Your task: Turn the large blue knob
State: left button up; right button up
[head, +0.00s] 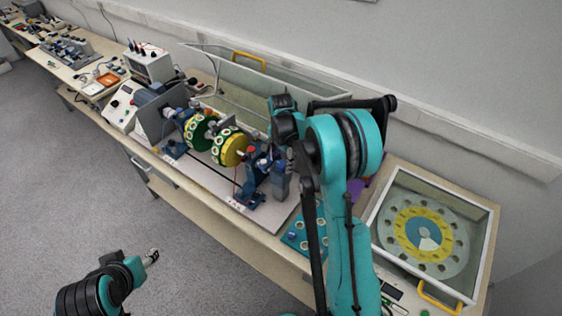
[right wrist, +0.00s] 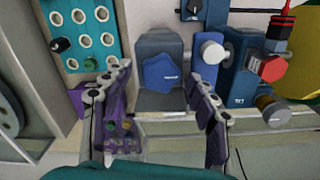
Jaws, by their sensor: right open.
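The large blue knob (right wrist: 163,76) is a lobed knob on a dark blue-grey housing (right wrist: 162,47) in the right wrist view. In the head view the housing (head: 281,183) shows at the right end of the rig, but I cannot make out the knob there. My right gripper (right wrist: 157,82) is open and empty. Its fingers stand apart on either side of the knob's line in the wrist view; contact is not visible. In the head view my right arm partly hides this gripper. My left gripper (head: 152,257) hangs low over the floor, away from the bench; its jaw opening is unclear.
Beside the knob are a white cylinder (right wrist: 212,52) and a red knob (right wrist: 271,67). A teal plate with white rings (right wrist: 84,32) lies on the other side. The green and yellow drums (head: 229,146) and a glass-lidded case (head: 375,225) occupy the bench.

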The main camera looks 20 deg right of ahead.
jog(key=c, duration=1.2)
jog(key=shift+o, duration=0.2)
